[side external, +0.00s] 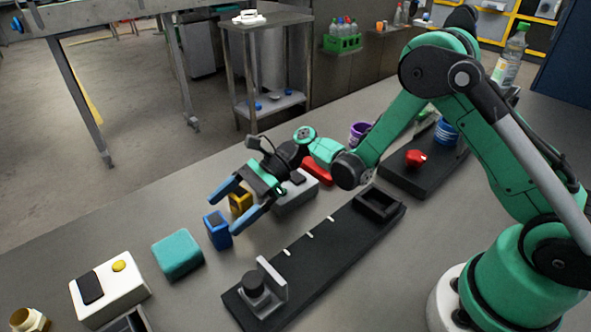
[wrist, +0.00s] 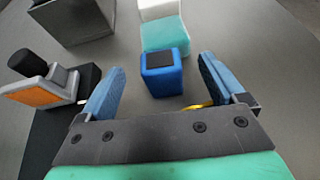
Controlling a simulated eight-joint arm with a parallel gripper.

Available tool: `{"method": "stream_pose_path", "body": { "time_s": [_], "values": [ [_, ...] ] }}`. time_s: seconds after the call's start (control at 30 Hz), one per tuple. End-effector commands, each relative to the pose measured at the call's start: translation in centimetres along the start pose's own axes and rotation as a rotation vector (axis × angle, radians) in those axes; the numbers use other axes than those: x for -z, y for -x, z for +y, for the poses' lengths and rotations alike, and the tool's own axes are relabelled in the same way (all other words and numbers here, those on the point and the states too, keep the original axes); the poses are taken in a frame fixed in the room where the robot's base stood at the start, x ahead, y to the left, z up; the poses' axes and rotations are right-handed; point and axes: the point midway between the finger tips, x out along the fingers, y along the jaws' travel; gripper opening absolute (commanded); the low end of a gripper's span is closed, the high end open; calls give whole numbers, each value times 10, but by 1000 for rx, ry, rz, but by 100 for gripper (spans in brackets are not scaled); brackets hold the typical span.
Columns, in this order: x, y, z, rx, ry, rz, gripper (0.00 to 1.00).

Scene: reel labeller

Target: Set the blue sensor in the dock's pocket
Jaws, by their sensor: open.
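The blue sensor (side external: 217,229), a small upright block with a dark top, stands on the table; it also shows in the wrist view (wrist: 160,84). My gripper (side external: 225,217) is open and empty, with its blue fingers spread near the sensor. In the wrist view my gripper (wrist: 162,63) has the sensor ahead, between the lines of its fingers; contact cannot be told. The dock (side external: 318,251) is a long black plate right of the sensor. A square raised-rim pocket (side external: 378,203) at its far end looks empty. A grey bracket with a black knob (side external: 262,287) stands at its near end.
A teal block (side external: 178,254) and a white button box (side external: 110,288) lie to the left. A second black plate (side external: 405,178) with a red knob is behind the dock.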

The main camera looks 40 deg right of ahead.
Motion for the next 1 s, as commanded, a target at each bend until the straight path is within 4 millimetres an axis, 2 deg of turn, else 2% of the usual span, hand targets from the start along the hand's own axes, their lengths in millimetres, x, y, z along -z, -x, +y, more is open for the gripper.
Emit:
{"method": "stream_pose_path", "body": {
  "time_s": [0.13,0.4,0.47,0.7,0.73,1.0],
  "values": [
    [0,-13,0,-1,1,1,89],
    [0,-16,0,0,2,1,89],
    [0,-15,0,1,2,1,75],
    [0,-15,0,1,2,2,7],
    [0,-15,0,1,2,2,0],
    [-1,-15,0,1,2,1,0]
  ]
}}
